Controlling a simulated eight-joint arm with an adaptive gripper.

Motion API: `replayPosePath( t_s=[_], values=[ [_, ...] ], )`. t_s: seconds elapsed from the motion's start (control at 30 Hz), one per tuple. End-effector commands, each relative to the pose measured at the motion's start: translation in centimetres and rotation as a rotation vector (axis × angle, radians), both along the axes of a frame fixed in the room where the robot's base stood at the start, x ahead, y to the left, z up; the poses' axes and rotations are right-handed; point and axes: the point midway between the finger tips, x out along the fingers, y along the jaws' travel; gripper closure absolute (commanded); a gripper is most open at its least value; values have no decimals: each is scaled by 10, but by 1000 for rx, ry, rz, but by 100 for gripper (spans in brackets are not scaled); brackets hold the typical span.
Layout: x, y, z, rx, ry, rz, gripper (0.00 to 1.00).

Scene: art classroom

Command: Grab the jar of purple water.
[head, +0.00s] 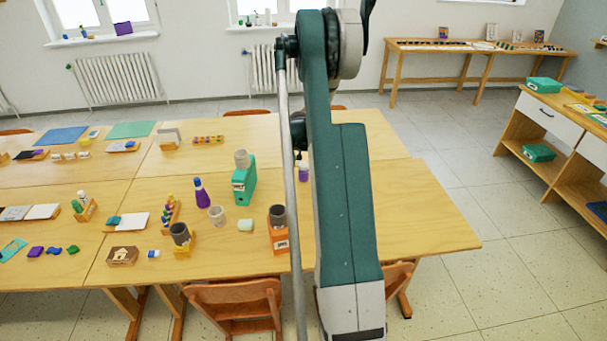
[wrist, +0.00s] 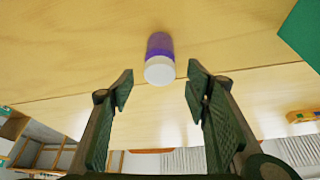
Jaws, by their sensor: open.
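The jar of purple water (head: 304,174) stands on the table near its right part, partly hidden by my arm in the head view. In the wrist view the jar (wrist: 159,50) shows a purple body and a whitish round end, centred between my fingers and beyond their tips. My gripper (wrist: 160,88) is open and empty, its two dark green fingers spread on either side of the jar's line. In the head view my gripper is mostly hidden behind my arm, with a dark part showing just above the jar.
A purple bottle (head: 202,194) is farther left. The tabletop (head: 430,205) right of my arm is clear. A chair (head: 235,305) stands at the front edge.

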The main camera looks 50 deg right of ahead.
Motion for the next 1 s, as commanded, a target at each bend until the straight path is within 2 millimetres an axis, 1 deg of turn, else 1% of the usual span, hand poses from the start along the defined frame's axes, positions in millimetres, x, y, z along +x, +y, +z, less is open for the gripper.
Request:
replayPosePath(
  t_s=[0.03,0.2,0.4,1.0],
  values=[
    [1,-2,-6,0,0,0,53],
    [5,-8,-21,0,0,0,53],
    [7,-12,-33,0,0,0,53],
    [7,-12,-35,0,0,0,53]
  ],
)
